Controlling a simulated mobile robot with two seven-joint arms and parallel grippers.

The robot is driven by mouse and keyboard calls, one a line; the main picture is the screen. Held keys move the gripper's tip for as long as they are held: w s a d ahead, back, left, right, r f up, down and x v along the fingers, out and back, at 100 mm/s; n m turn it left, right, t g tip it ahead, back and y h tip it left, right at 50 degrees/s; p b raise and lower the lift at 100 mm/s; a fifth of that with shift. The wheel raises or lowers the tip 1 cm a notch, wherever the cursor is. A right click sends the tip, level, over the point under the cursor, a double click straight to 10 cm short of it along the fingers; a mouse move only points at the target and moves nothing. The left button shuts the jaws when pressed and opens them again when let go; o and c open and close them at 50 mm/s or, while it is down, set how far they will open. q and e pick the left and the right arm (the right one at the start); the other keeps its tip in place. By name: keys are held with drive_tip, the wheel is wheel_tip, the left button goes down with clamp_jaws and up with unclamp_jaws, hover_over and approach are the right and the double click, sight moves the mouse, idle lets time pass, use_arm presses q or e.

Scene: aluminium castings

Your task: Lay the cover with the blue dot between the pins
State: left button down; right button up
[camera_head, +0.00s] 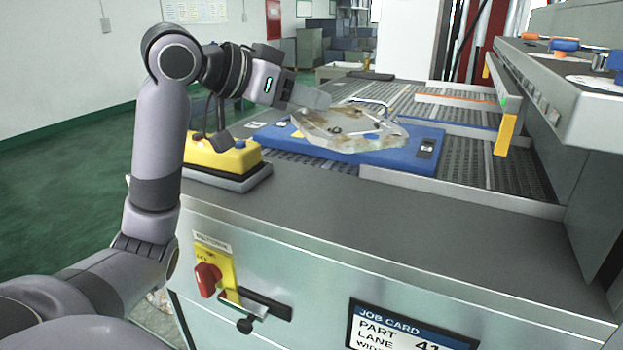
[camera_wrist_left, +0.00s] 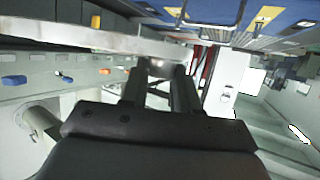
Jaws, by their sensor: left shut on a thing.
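A flat, irregular grey casting cover (camera_head: 350,132) with brown stains sits at or just above a blue fixture board (camera_head: 400,157) in the head view. I cannot tell whether it touches the board. My left gripper (camera_head: 318,99) is shut on the cover's far left edge. In the left wrist view the fingers (camera_wrist_left: 160,85) close at a pale plate seen edge-on, which looks like the cover (camera_wrist_left: 80,35). I cannot make out the blue dot, and the pins are not clearly visible. My right gripper is in neither view.
A yellow control box (camera_head: 222,156) stands left of the board. Grey metal rails and a perforated roller bed (camera_head: 455,165) lie behind and right. A yellow-ended bar (camera_head: 505,134) and a grey shelf (camera_head: 590,110) overhang the right side. The bench's front strip (camera_head: 400,230) is clear.

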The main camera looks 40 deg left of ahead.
use_arm(q)
drive_tip(key=b, duration=0.2)
hover_over(307, 193)
wheel_tip(307, 193, down, 11)
drive_tip(key=shift+f, duration=0.55)
drive_tip(key=shift+a+f, duration=0.1)
drive_tip(key=shift+f+b, duration=0.15)
drive_tip(key=shift+b, duration=0.15)
drive_tip(key=c, duration=0.8)
unclamp_jaws()
